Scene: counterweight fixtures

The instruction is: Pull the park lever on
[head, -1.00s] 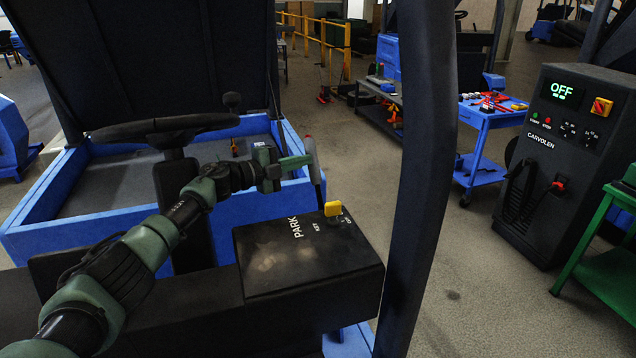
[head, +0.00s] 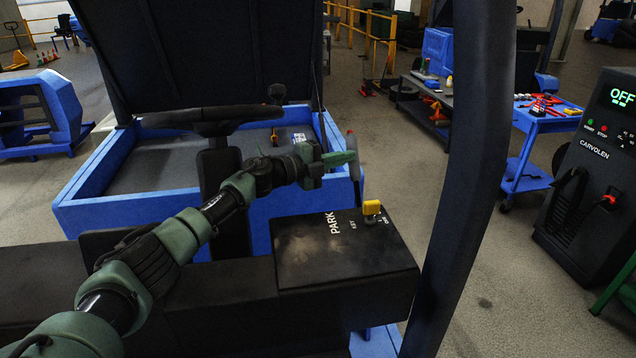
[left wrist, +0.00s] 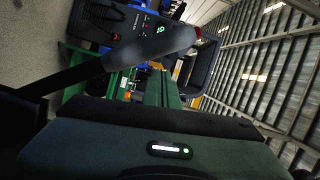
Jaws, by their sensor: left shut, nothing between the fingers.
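The park lever (head: 353,161) is a grey grip with a red tip on a thin dark shaft. It rises behind the black console marked PARK (head: 300,262) and leans slightly left at its top. In the left wrist view the grip (left wrist: 150,46) lies across the picture just beyond the fingers. My left gripper (head: 342,158) is shut and empty, its green fingertips at the lever's grip from the left. I cannot tell whether they touch it. The fingers (left wrist: 165,88) also show in the left wrist view. My right gripper is not in view.
A yellow key (head: 371,207) stands on the console close to the lever's foot. A dark post (head: 463,170) rises just right of the console. The steering wheel (head: 213,116) is left, above my arm. A charger reading OFF (head: 590,190) stands far right.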

